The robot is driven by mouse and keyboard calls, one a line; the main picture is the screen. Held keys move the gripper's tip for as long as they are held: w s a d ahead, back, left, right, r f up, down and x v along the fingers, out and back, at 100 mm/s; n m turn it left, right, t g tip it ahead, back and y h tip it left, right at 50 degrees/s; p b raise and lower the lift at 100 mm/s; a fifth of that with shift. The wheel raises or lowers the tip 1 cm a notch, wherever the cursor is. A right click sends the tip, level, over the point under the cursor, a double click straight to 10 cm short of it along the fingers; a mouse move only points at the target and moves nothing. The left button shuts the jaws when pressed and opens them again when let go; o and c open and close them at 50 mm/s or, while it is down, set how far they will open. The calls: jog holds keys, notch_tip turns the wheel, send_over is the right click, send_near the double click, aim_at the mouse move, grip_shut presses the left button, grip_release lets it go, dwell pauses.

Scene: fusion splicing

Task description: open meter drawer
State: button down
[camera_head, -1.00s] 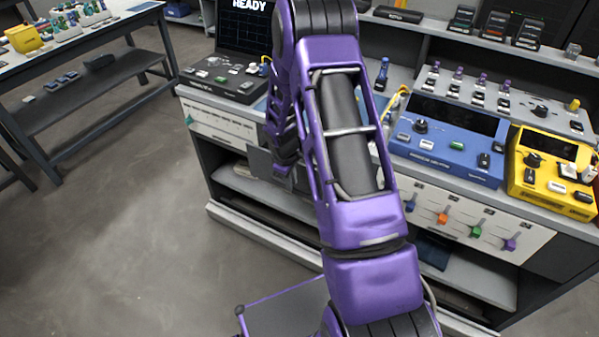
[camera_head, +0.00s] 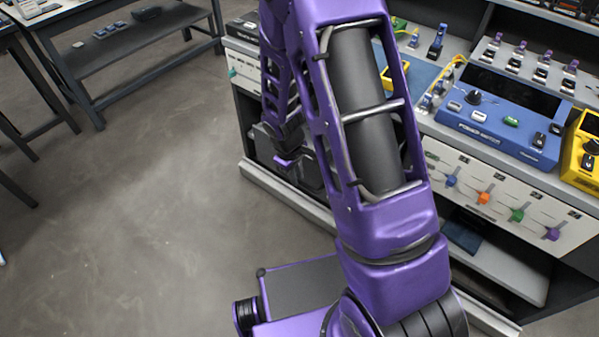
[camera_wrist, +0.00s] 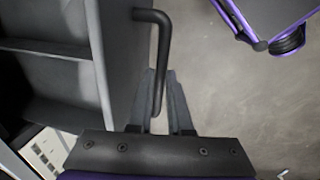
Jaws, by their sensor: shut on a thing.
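A black bar handle (camera_wrist: 158,60) sits on a dark drawer front (camera_wrist: 122,70) in the wrist view. My gripper (camera_wrist: 165,100) is shut on this handle, with a finger on each side of the bar. In the head view a dark box-like front (camera_head: 308,172) shows low at the bench's left part, beside my wrist, and my arm covers much of it. The gripper fingers and handle are too hidden there to make out. How far the drawer stands out from the bench is hard to tell. The blue power meter (camera_head: 500,118) sits on the bench top, right of my arm.
A white panel (camera_head: 505,195) with coloured knobs runs along the bench front above an open shelf (camera_head: 500,262). A yellow device (camera_head: 583,150) stands at the right. A dark side table (camera_head: 130,40) stands at the back left. The floor (camera_head: 140,190) on the left is clear.

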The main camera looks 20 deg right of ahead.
jog(key=c, duration=0.8)
grip_release()
jog(key=shift+c, duration=0.2)
jog(key=shift+r, duration=0.1)
notch_tip(320, 180, up, 17)
jog(key=s+a+p, duration=0.2)
jog(key=p, duration=0.1)
jog(key=shift+a+p, duration=0.25)
jog(key=shift+p, duration=0.1)
